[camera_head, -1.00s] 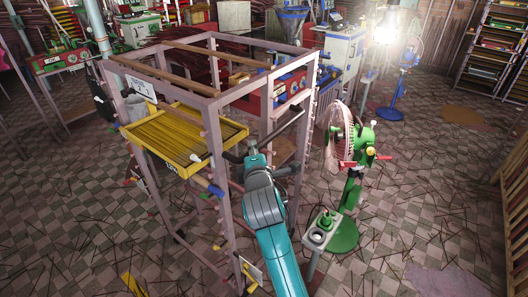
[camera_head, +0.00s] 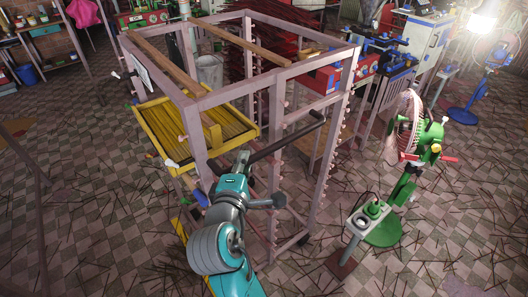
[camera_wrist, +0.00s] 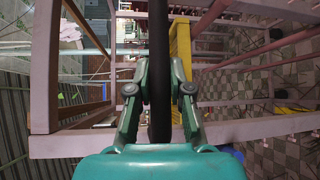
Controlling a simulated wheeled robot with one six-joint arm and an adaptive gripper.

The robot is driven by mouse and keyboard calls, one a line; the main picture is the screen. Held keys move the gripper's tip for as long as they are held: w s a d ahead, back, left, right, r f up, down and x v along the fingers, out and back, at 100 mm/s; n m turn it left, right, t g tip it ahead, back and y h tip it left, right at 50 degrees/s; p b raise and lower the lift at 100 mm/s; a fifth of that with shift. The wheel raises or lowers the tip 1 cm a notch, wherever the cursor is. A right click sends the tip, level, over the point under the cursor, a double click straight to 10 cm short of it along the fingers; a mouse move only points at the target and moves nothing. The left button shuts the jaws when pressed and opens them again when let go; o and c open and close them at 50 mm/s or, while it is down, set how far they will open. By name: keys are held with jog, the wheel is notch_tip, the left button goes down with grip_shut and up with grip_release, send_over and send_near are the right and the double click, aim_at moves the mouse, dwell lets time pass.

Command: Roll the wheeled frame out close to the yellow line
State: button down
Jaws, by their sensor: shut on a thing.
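The wheeled frame (camera_head: 272,80) is a tall, pinkish-grey metal rack with pegs on its posts. It stands in the middle of the head view, and a yellow tray (camera_head: 160,118) sits in its left side. My gripper (camera_head: 243,162) is shut on a black bar (camera_head: 290,138) at the frame's near side. In the wrist view the fingers (camera_wrist: 159,88) close on both sides of the black bar (camera_wrist: 159,30). The yellow line (camera_head: 183,234) shows on the floor beside my arm, close to the frame's near side; my arm hides part of it.
A green fan (camera_head: 408,125) stands to the right of the frame, with a small stand (camera_head: 355,225) holding a green item in front of it. Machines and benches fill the back. Thin sticks litter the tiled floor. The floor to the left is mostly clear.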

aim_at(232, 167)
jog(key=shift+s+a+f, duration=0.1)
jog(key=shift+s+a, duration=0.8)
jog(key=shift+a, duration=0.3)
jog(key=c, duration=1.1)
grip_release()
jog(key=shift+o, duration=0.2)
jog(key=v, duration=1.2)
